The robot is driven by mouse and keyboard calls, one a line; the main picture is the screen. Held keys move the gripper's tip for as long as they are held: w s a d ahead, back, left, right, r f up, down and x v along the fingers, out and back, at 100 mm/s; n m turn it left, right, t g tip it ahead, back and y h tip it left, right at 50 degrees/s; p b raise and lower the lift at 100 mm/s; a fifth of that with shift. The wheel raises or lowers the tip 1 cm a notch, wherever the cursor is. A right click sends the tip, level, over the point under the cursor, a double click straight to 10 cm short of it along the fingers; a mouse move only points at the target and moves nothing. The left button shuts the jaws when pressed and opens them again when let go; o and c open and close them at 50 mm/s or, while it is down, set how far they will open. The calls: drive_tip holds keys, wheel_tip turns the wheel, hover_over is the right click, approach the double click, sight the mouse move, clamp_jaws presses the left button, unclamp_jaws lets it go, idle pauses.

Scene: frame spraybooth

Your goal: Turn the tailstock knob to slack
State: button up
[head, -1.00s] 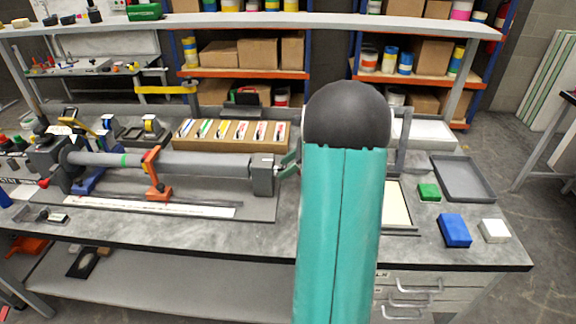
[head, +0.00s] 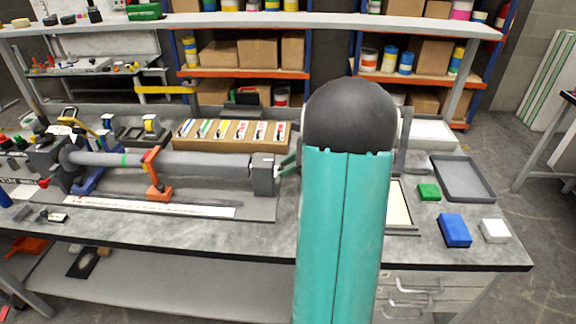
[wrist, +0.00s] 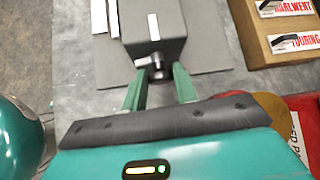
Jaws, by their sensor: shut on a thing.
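The tailstock (head: 264,178) is a grey block at the right end of the long grey tube in the head view. In the wrist view the tailstock (wrist: 165,22) shows a white line on its face. Its knob (wrist: 156,72) is small and dark, with a paler grip part at its left. My gripper (wrist: 160,76) has its two green fingers on either side of the knob and is shut on it. In the head view my gripper (head: 289,163) meets the tailstock's right side; my arm hides most of it, and the knob is not clear there.
A box of labelled packets (head: 232,135) stands behind the tube, and it also shows at the right of the wrist view. Right of my arm are a grey tray (head: 487,198), a green block (head: 428,192), a blue block (head: 454,230) and a white block (head: 494,231).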

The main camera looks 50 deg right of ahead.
drive_tip(key=shift+s+a+f+n+t+h, duration=0.1)
drive_tip(key=shift+a+f+n+t+h, duration=0.15)
drive_tip(key=shift+n+t+h, duration=1.1)
drive_tip(key=shift+s+a+f+n+t+h, duration=0.25)
drive_tip(key=shift+n+t+h, duration=0.55)
drive_tip(key=shift+n+t, duration=1.1)
drive_tip(key=shift+a+f+n+t+h, duration=0.1)
drive_tip(key=shift+f+n+t+h, duration=0.2)
drive_tip(key=shift+n+t+h, duration=1.3)
drive_tip(key=shift+m+t+y, duration=0.35)
drive_tip(key=shift+t+y, duration=0.1)
drive_tip(key=shift+y, duration=0.1)
drive_tip(key=o, duration=0.9)
drive_tip(key=shift+o, duration=0.2)
drive_tip(key=shift+d, duration=0.1)
drive_tip(key=shift+s, duration=0.1)
drive_tip(key=s, duration=0.7)
drive_tip(key=shift+s+a+f, duration=0.15)
drive_tip(key=shift+a+f, duration=0.1)
drive_tip(key=shift+a, duration=0.15)
